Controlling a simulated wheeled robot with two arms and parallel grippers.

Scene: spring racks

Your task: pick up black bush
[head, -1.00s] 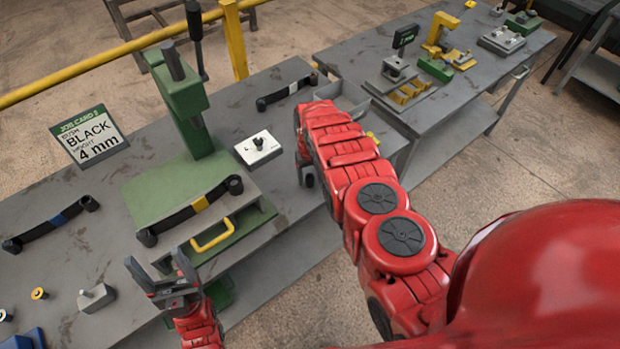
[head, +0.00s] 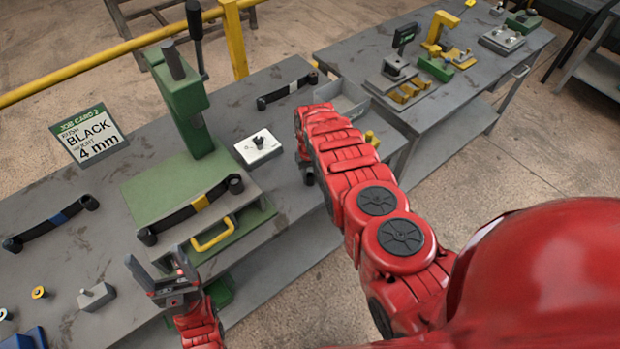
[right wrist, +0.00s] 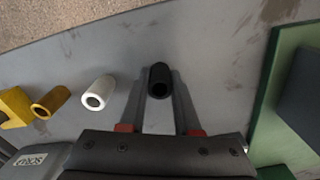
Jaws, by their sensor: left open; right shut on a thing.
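The black bush (right wrist: 159,80) is a short dark tube. In the right wrist view it sits between the two fingers of my right gripper (right wrist: 158,88), which is shut on it. Whether it touches the table cannot be told. In the head view my right gripper (head: 306,168) is mostly hidden by its red arm at the table's front edge, and the black bush cannot be made out there. My left gripper (head: 158,268) is open and empty, low in front of the table near the green press.
A white bush (right wrist: 98,93) and a brass bush (right wrist: 50,103) stand left of the black one. A green edge (right wrist: 275,100) lies right.

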